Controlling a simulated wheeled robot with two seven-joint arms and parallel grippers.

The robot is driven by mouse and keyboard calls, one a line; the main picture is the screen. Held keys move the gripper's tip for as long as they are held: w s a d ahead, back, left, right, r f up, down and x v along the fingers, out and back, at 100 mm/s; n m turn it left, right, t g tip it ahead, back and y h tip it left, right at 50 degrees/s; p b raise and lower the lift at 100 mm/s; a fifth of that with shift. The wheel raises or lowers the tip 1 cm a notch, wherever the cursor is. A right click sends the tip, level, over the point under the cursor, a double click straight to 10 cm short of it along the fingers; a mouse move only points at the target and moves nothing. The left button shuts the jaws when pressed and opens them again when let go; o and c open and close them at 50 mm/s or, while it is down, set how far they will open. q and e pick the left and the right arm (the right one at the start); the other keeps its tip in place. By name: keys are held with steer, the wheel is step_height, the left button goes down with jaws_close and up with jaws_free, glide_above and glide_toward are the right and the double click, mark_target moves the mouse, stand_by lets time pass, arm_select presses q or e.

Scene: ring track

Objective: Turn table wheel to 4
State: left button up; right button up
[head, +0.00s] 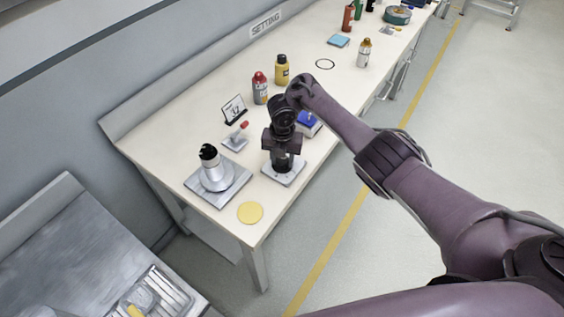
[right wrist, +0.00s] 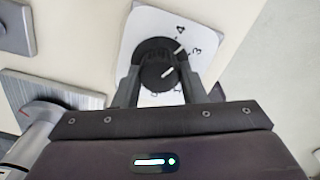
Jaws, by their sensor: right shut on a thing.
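The table wheel is a black round knob (right wrist: 157,58) on a pale plate (right wrist: 135,40) with printed numbers, among them 4 and 3, in the right wrist view. A white line on the knob slants up and right toward the 4 and 3 side; I cannot tell exactly which number it meets. My right gripper (right wrist: 161,88) is shut on the knob, one finger on each side. In the head view my right gripper (head: 282,148) points down over the plate (head: 286,179) near the table's front edge and hides much of the knob. My left gripper is not in view.
Left of the wheel stand a silver device with a black top (head: 212,172), a small red-handled switch (head: 238,136) and a sign card (head: 234,108). A blue-topped box (head: 308,122) sits close right. Bottles (head: 260,88) stand behind. A yellow disc (head: 250,213) lies in front.

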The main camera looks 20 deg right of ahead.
mark_target(282, 160)
steer(key=shift+d+n+b, duration=0.1)
steer(key=shift+n+b, duration=1.4)
steer(key=shift+n, duration=0.4)
steer(key=o, duration=1)
step_height(282, 160, up, 8)
steer(key=p, duration=0.7)
steer(key=shift+f, duration=0.15)
